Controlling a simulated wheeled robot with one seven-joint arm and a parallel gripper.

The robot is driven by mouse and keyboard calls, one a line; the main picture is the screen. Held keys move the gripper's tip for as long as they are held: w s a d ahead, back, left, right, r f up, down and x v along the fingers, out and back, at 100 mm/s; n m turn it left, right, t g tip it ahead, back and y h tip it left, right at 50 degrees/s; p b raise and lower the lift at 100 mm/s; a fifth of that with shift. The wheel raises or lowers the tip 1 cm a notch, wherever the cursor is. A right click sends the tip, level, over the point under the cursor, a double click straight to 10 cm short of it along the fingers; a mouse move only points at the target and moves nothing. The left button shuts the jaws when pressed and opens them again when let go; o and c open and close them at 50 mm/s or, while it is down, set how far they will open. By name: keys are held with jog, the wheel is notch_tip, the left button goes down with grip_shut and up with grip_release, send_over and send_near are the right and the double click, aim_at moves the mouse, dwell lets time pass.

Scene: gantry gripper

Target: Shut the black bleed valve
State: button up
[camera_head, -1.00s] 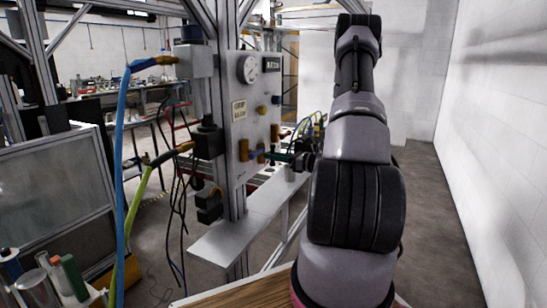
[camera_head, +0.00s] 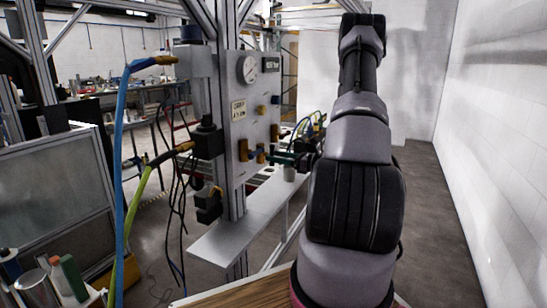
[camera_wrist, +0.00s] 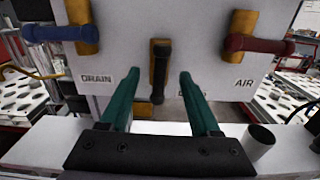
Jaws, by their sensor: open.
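The black bleed valve handle (camera_wrist: 159,72) hangs straight down from a brass fitting on the pale panel, in the middle of the wrist view. My gripper (camera_wrist: 160,80) is open, with one green finger on each side of the handle in the picture. Gaps show between the handle and both fingers. I cannot tell how deep the fingers reach relative to it. In the head view my gripper (camera_head: 283,159) is at the lower part of the panel (camera_head: 239,128); I cannot make out the black handle there.
A blue handle (camera_wrist: 60,33) sits left, by the DRAIN label, and a red handle (camera_wrist: 262,45) right, by the AIR label; both lie sideways. A metal shelf (camera_head: 235,238) runs below the panel. A small cylinder (camera_wrist: 259,141) stands right of my gripper.

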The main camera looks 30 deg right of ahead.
jog(key=v, duration=0.9)
jog(key=shift+s+d, duration=0.1)
jog(key=c, duration=0.4)
jog(key=shift+d+f+n, duration=0.1)
jog(key=shift+d+n, duration=0.05)
jog(key=shift+n, duration=0.25)
jog(key=c, duration=0.6)
jog(key=shift+d+f+n, duration=0.15)
jog(key=shift+d+n, duration=0.2)
jog(key=shift+n, duration=0.55)
jog(key=w+d+f+n, duration=0.2)
jog(key=d+n, duration=0.4)
jog(key=n, duration=1)
jog(key=w+a, duration=0.5)
jog(key=a, duration=0.5)
jog(key=shift+w+a+g+y, duration=0.15)
jog(key=shift+w+g+y, duration=0.15)
jog(key=shift+w+y, duration=0.1)
